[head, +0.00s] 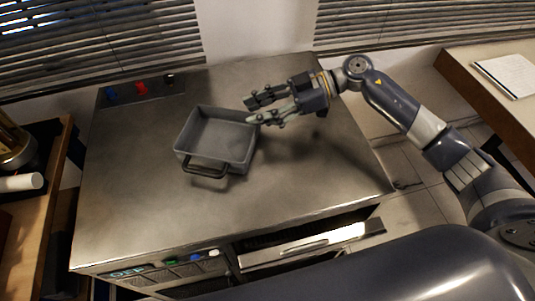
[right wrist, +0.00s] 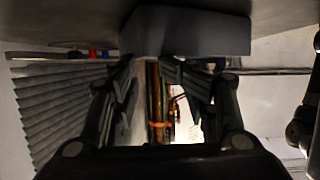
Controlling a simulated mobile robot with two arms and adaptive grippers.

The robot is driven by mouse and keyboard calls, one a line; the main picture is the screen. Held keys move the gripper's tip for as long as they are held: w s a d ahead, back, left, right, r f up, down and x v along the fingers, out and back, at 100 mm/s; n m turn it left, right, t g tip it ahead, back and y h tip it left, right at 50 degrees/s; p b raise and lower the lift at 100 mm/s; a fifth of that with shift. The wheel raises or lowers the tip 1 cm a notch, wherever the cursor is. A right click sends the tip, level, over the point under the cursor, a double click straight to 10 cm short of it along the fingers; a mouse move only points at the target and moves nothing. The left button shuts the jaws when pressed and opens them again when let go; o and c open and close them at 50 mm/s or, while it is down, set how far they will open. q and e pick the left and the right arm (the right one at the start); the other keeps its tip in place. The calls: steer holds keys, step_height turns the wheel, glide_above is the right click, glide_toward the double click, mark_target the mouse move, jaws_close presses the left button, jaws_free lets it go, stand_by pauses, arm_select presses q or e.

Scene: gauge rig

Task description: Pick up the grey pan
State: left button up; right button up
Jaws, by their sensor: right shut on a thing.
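The grey pan (head: 212,155) is a square, open, empty pan with a dark loop handle (head: 205,170) on its near side. It is over the metal worktop, left of my right gripper (head: 256,110). The fingers reach the pan's right rim near its far corner, and the gripper is shut on the pan. In the right wrist view a grey side of the pan (right wrist: 190,32) fills the top middle, just beyond the fingers of the right gripper (right wrist: 160,78). The exact contact is hidden, and I cannot tell whether the pan is clear of the worktop. My left gripper is not in view.
The metal worktop (head: 130,205) is mostly bare around the pan. Red and blue items (head: 141,88) sit at its back left. A partly open drawer (head: 310,245) juts out at the front. A wooden surface with a white notebook (head: 510,72) stands at right.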

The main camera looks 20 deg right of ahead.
steer(key=f, duration=0.3)
steer(key=shift+s+d+f+h, duration=0.1)
steer(key=shift+s+h, duration=0.2)
steer(key=shift+s, duration=0.05)
steer(key=shift+c, duration=1.4)
steer(key=shift+r, duration=0.4)
steer(key=shift+c, duration=0.7)
steer(key=r, duration=0.6)
steer(key=w+r, duration=0.1)
steer(key=r, duration=0.2)
steer(key=shift+r, duration=0.2)
jaws_close()
steer(key=shift+r, duration=0.1)
steer(key=o, duration=1.7)
jaws_free()
steer(key=shift+r, duration=0.1)
